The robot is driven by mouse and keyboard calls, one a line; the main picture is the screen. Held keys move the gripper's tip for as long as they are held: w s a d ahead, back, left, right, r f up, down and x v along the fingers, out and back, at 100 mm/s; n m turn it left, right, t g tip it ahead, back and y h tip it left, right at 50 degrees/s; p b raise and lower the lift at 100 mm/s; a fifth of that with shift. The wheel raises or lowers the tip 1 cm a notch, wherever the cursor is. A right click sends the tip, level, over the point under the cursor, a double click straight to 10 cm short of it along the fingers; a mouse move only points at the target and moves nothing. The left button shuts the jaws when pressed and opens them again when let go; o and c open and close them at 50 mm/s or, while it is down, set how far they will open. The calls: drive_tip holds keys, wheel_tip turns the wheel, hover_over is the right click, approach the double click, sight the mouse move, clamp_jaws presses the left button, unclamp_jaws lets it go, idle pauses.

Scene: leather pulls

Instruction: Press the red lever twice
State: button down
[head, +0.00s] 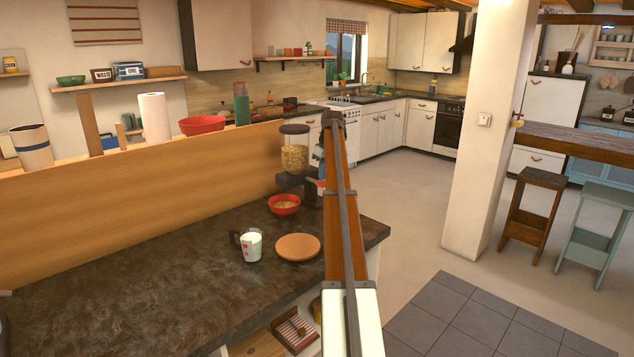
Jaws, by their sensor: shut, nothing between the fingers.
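A cereal dispenser with a clear hopper (294,158) stands at the right end of the dark counter, and its black body (290,182) is partly behind my arm. A small red patch (321,187) shows beside my arm at the dispenser's right; I cannot tell for sure that it is the red lever. A red bowl (284,204) holding cereal stands just in front of the dispenser. My gripper (316,180) hangs down from the arm's far end, close to the dispenser's right side. It is shut and empty, mostly hidden by my arm. I cannot tell whether it touches the lever.
A measuring cup (248,246) and an orange-brown plate (298,247) sit on the dark counter (150,285) in front of the bowl. A wooden partition (150,190) runs behind the counter. The left part of the counter is clear. Stools (535,210) and a pillar stand to the right.

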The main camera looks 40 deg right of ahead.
drive_tip(key=shift+r, duration=0.15)
idle(0.5)
drive_tip(key=shift+r, duration=2.4)
drive_tip(key=shift+f, duration=0.1)
